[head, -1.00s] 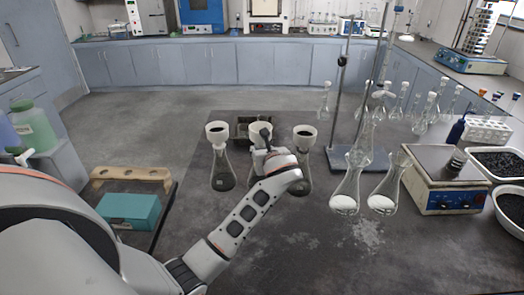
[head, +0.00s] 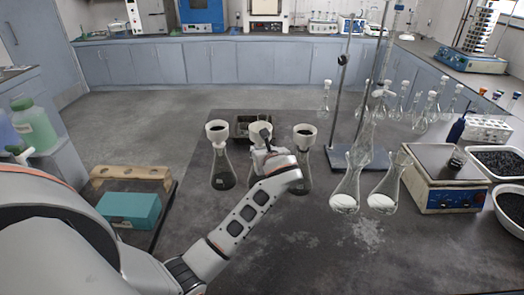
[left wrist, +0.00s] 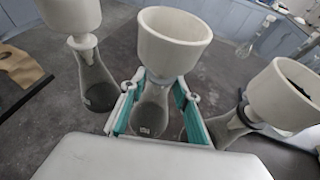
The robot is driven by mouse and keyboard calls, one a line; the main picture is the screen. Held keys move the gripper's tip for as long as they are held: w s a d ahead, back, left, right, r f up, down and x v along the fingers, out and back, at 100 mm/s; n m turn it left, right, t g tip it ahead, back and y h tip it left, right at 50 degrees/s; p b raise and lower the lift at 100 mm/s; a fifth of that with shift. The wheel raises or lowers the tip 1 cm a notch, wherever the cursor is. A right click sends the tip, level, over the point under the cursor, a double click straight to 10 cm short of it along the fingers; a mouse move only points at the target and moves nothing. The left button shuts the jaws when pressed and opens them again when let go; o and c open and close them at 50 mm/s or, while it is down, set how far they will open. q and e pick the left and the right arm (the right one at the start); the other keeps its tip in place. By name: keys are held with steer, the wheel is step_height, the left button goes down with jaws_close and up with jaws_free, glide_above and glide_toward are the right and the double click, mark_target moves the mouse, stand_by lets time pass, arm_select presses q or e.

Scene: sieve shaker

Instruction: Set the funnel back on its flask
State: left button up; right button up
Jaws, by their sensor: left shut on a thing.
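A white funnel (head: 260,129) stands upright over the middle flask of a row of three; it also shows in the left wrist view (left wrist: 172,42). My left gripper (head: 266,149) is at the funnel's lower end, its teal-padded fingers (left wrist: 160,80) shut around the narrow part under the cup. The middle flask (left wrist: 152,116) is directly below and between the fingers; my wrist hides most of it in the head view. Whether the stem is seated in the neck cannot be told. My right gripper is out of view.
Flasks with funnels of dark material stand close on both sides, left (head: 222,170) and right (head: 305,172). A grey tray (head: 240,129) lies behind. A retort stand (head: 338,100), two flasks with white contents and a balance (head: 443,190) are to the right.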

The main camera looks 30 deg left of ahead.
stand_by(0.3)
arm_select(q)
steer(key=o, duration=1.3)
steer(key=shift+c, duration=0.2)
steer(key=shift+s+d, duration=0.1)
steer(key=v, duration=0.7)
steer(key=shift+s+d+r, duration=0.15)
steer(key=shift+s+d, duration=0.1)
steer(key=shift+s, duration=0.05)
